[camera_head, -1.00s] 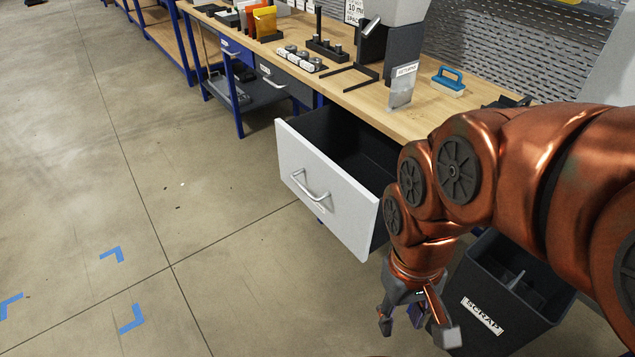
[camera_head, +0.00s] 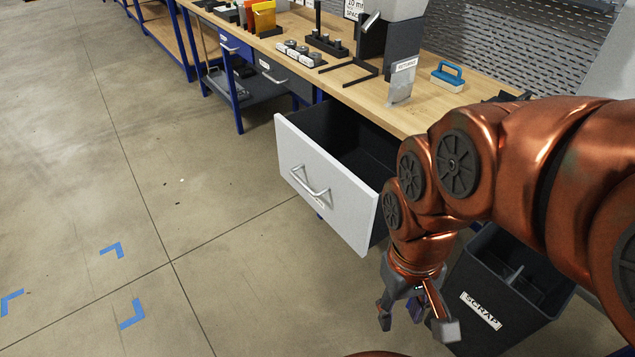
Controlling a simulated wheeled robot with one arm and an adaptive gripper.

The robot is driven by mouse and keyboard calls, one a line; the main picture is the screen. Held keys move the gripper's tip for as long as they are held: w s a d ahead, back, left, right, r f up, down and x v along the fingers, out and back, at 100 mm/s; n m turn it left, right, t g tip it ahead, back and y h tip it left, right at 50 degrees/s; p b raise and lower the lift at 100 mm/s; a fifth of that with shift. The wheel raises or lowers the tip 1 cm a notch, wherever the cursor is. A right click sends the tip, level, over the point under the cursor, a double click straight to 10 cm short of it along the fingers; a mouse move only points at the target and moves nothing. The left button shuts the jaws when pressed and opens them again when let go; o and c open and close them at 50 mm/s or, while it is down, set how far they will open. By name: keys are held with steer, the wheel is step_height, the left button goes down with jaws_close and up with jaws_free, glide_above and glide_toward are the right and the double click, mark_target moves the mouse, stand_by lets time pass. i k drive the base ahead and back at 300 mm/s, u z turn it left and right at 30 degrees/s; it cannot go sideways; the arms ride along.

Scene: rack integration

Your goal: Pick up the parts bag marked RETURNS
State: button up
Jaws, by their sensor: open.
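The parts bag marked RETURNS (camera_head: 401,84) is a small grey, see-through bag with a white label at its top. It stands upright on the wooden workbench (camera_head: 455,109), near the front edge and left of a blue-handled tool. My gripper (camera_head: 416,328) hangs low at the bottom of the view, fingers pointing down and spread apart. It is empty, well below and in front of the bench, apart from the bag. A blue-purple piece shows between the fingers; I cannot tell what it is.
An open drawer (camera_head: 325,181) with a white front juts out below the bag. A black SCRAP bin (camera_head: 503,290) stands beside my gripper. A blue-handled tool (camera_head: 448,77) and a dark machine stand (camera_head: 401,50) flank the bag.

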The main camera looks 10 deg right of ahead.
mark_target(403, 73)
steer(key=u, duration=0.3)
steer(key=i, duration=0.95)
steer(key=u, duration=0.45)
